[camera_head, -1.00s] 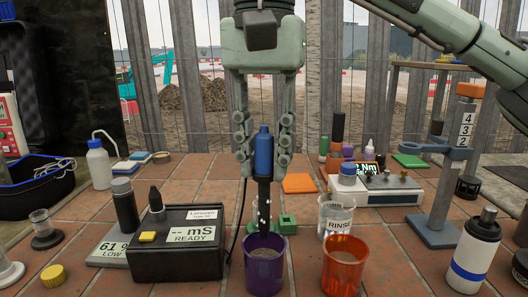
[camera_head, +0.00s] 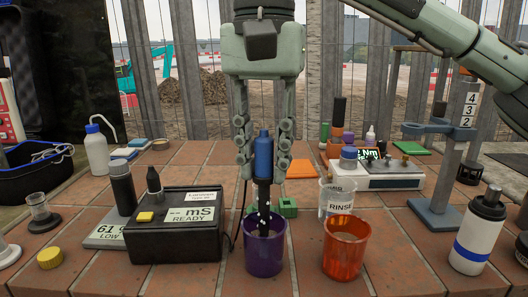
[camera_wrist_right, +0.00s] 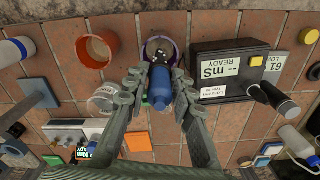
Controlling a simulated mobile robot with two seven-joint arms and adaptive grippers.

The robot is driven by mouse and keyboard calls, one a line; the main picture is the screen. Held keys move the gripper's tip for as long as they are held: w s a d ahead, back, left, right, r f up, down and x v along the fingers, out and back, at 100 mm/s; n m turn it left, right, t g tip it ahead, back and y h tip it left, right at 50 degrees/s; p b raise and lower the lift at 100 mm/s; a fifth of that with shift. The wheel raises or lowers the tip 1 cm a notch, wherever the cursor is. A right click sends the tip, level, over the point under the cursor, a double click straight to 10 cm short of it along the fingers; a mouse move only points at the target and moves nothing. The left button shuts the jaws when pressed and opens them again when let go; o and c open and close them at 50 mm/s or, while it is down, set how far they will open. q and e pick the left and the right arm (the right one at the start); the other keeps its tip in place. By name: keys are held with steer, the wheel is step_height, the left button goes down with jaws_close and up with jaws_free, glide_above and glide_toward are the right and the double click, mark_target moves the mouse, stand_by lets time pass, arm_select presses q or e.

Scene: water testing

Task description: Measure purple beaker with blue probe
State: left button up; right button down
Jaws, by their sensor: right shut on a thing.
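My right gripper (camera_head: 264,165) is shut on the blue probe (camera_head: 264,153), which hangs upright with its dark shaft pointing down. The lower shaft is inside the mouth of the purple beaker (camera_head: 265,258), which holds greyish contents. The tip is hidden in the beaker, so I cannot tell how deep it sits. The right wrist view shows the blue probe cap (camera_wrist_right: 161,88) between the fingers, with the purple beaker (camera_wrist_right: 178,48) beyond. The meter (camera_head: 178,240) reads "-- mS READY". My left gripper is not in view.
An orange beaker (camera_head: 346,250) stands close right of the purple one, with a clear RINSE beaker (camera_head: 333,187) behind it. A green block (camera_head: 288,207) lies behind the purple beaker. A stand (camera_head: 437,200) and a white bottle (camera_head: 476,235) are at the right.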

mark_target(264, 174)
steer(key=shift+f+b, duration=0.9)
steer(key=shift+f, duration=0.7)
stand_by(6.4)
